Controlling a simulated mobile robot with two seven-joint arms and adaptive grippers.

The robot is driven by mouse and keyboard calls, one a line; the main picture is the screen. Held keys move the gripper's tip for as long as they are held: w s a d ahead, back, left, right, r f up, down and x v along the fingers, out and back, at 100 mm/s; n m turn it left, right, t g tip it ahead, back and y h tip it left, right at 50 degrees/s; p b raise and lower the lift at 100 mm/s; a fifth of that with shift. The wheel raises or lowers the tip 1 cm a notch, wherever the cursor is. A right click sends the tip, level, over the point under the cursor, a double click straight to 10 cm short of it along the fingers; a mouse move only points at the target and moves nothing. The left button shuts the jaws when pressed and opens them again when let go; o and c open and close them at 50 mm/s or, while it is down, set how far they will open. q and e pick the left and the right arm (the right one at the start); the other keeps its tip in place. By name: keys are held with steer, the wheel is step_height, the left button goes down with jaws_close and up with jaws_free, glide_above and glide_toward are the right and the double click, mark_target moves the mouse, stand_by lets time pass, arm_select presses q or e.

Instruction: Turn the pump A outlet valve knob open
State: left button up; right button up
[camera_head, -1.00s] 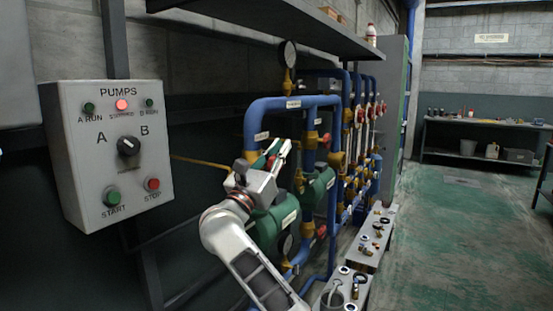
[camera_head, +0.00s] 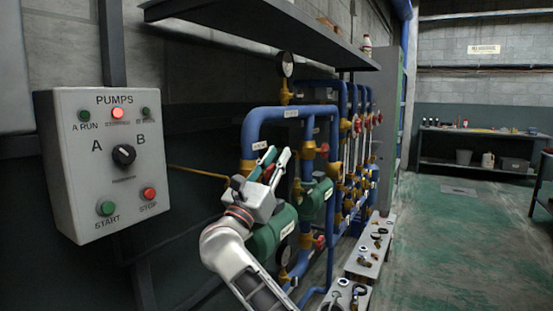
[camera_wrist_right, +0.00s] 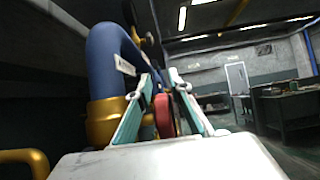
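My right gripper (camera_head: 271,162) is at the first blue pipe, just above a green pump (camera_head: 270,233). Its two fingers stand apart in the right wrist view (camera_wrist_right: 160,80). A red round valve knob (camera_wrist_right: 163,116) lies between and beyond the fingers, seen nearly edge-on. I see small gaps beside it, and contact is not clear. In the head view only a little red of this knob (camera_head: 268,174) shows between the fingers. The blue pipe (camera_wrist_right: 108,62) with a brass fitting (camera_wrist_right: 106,122) rises at the left of the fingers. My left gripper is not in view.
The grey PUMPS control box (camera_head: 85,187) hangs on the left, its middle red lamp lit. A second green pump (camera_head: 314,200) and more blue pipes stand beyond. A shelf (camera_head: 265,32) overhangs the pipes. Grey benches with small parts (camera_head: 371,250) stand at right; the green floor is clear.

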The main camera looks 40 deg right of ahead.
steer(key=shift+a+f, duration=0.1)
steer(key=v, duration=1.1)
steer(key=shift+a+f, duration=0.15)
steer(key=shift+a, duration=0.15)
steer(key=shift+s, duration=0.1)
